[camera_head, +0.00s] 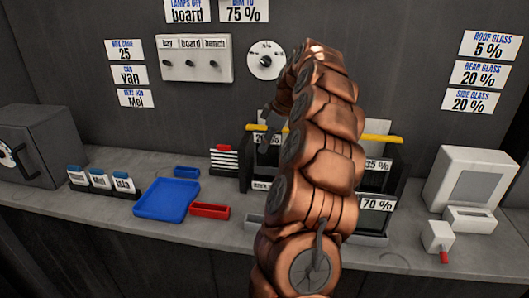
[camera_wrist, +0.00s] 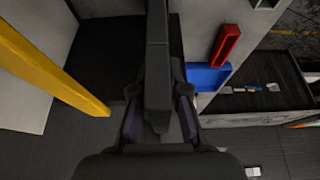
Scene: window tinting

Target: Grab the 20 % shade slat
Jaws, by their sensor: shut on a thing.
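The rack (camera_head: 372,238) stands on the bench, mostly behind my arm, with a yellow bar (camera_head: 382,139) across its top. Its labels include 35 % (camera_head: 377,165), 70 % (camera_head: 377,204) and, at the upper left, a partly covered 20 % label (camera_head: 262,138). My gripper (camera_head: 268,125) is at that upper left place, just above the 20 % label. In the wrist view my gripper (camera_wrist: 160,112) is shut on a dark, thin slat (camera_wrist: 157,60) seen edge-on. No label shows on it there. The yellow bar (camera_wrist: 50,72) is to its left.
A blue tray (camera_head: 166,200), a red tray (camera_head: 210,211) and a small blue tray (camera_head: 187,172) lie left of the rack. A grey safe (camera_head: 40,145) is at far left. A white box-shaped device (camera_head: 478,185) is at right. Wall signs include side glass 20 % (camera_head: 470,101).

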